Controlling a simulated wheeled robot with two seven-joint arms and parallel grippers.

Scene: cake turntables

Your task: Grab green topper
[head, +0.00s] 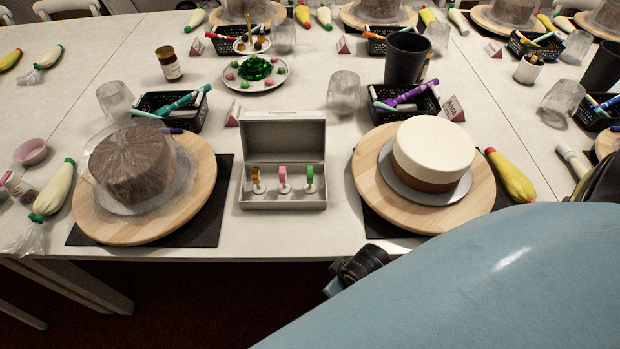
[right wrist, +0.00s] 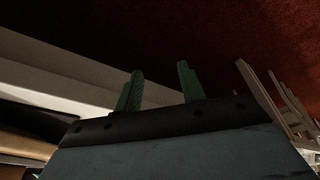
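The green topper (head: 310,176) stands upright at the right end of a row in an open grey box (head: 284,134). A pink topper (head: 283,177) is in the middle and a yellow-orange topper (head: 256,177) at the left end. In the right wrist view my right gripper (right wrist: 160,88) has its two green fingers apart with nothing between them. The table edge and red floor show beyond them; no topper is in that view. In the head view my blue arm covers the lower right. My left gripper is not in view.
Left of the box, a plastic-covered brown cake sits on a wooden turntable (head: 202,205). Right of it, a white-topped cake (head: 433,150) sits on another turntable (head: 370,185). Black baskets (head: 172,104) of pens and glasses stand behind. The table's front edge runs just before the box.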

